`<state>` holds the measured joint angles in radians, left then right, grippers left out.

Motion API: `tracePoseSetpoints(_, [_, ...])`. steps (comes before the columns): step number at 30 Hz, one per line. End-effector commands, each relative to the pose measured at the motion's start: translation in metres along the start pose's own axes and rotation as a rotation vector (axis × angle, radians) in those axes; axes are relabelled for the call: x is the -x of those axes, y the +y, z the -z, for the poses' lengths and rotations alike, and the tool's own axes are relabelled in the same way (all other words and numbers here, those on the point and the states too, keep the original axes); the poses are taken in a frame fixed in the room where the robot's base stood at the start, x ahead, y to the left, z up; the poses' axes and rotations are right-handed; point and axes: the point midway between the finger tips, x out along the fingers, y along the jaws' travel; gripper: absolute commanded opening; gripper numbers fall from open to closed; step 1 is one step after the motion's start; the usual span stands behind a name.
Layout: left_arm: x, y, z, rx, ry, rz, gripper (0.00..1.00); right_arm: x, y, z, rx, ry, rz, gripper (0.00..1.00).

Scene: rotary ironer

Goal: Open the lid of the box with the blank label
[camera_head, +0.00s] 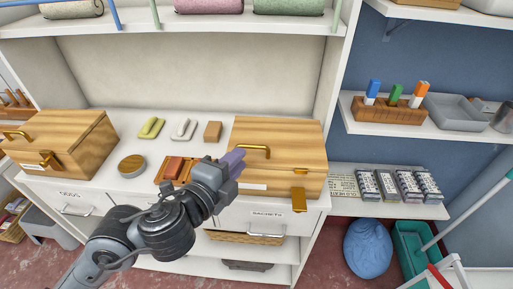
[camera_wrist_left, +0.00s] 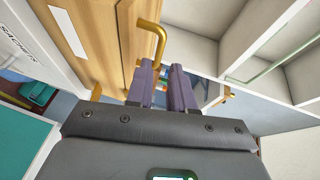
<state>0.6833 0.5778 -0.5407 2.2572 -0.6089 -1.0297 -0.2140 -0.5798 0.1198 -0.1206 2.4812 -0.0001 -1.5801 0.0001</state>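The wooden box with the blank white label (camera_head: 252,187) is the right-hand box (camera_head: 275,175) on the white counter. Its lid is down, with a brass handle (camera_head: 254,149) on top and a brass clasp (camera_head: 299,197) in front. My left gripper (camera_head: 234,160), with purple fingers, is at the lid's left front, close to the handle. In the left wrist view the fingers (camera_wrist_left: 164,82) are a little apart, with the handle (camera_wrist_left: 158,38) just beyond their tips; contact is unclear. The blank label (camera_wrist_left: 67,30) shows there too. My right gripper is not in view.
Another wooden box (camera_head: 75,140) with a marked label stands at the left. Between the boxes lie a round tin (camera_head: 131,165), a reddish block (camera_head: 173,168) on a wooden tray, and small brushes (camera_head: 184,130). A shelf (camera_head: 150,24) hangs above.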

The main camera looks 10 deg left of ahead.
Motion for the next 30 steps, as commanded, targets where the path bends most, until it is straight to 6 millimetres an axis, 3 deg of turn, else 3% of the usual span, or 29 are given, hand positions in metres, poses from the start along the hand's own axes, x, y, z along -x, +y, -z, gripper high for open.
tracePoseSetpoints(15, [-0.077,0.002,0.0,0.0,0.0,-0.002,0.22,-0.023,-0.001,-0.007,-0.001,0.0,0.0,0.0])
tracePoseSetpoints(21, [-0.09,0.001,0.0,0.0,-0.001,-0.002,0.22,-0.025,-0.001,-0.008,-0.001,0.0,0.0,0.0])
tracePoseSetpoints(30, [-0.092,0.001,0.0,0.0,0.0,-0.002,0.22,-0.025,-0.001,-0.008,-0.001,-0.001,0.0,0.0])
